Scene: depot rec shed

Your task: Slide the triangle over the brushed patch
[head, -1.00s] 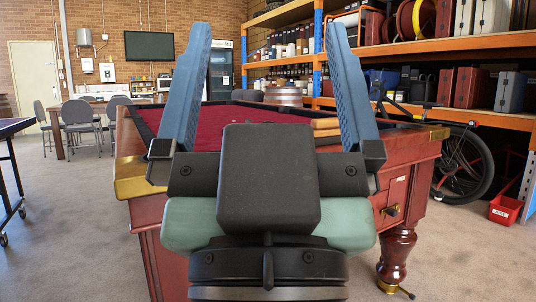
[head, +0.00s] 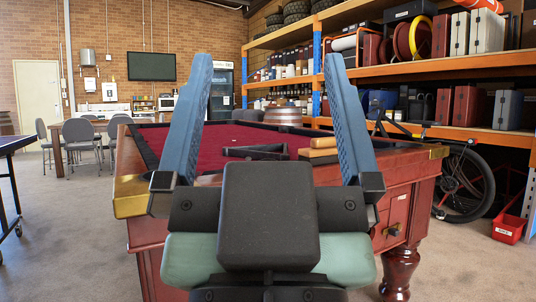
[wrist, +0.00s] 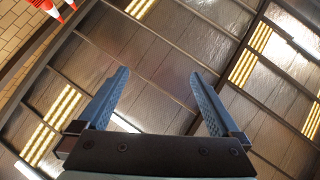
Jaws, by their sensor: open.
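The triangle (head: 262,154) is a dark frame lying on the red cloth of the pool table (head: 212,139), seen between my fingers in the head view. I cannot make out a brushed patch on the cloth; part of the cloth is hidden behind my gripper. My gripper (head: 267,68) is open and empty, with its two blue fingers pointing up in front of the table's near end.
Two light wooden pieces (head: 319,148) lie right of the triangle near the table's edge. Shelving (head: 460,60), a bicycle (head: 466,185) and a red bin (head: 508,229) stand right. A blue-topped table (head: 18,140) stands left, and chairs (head: 80,136) farther back. Carpet is clear at left.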

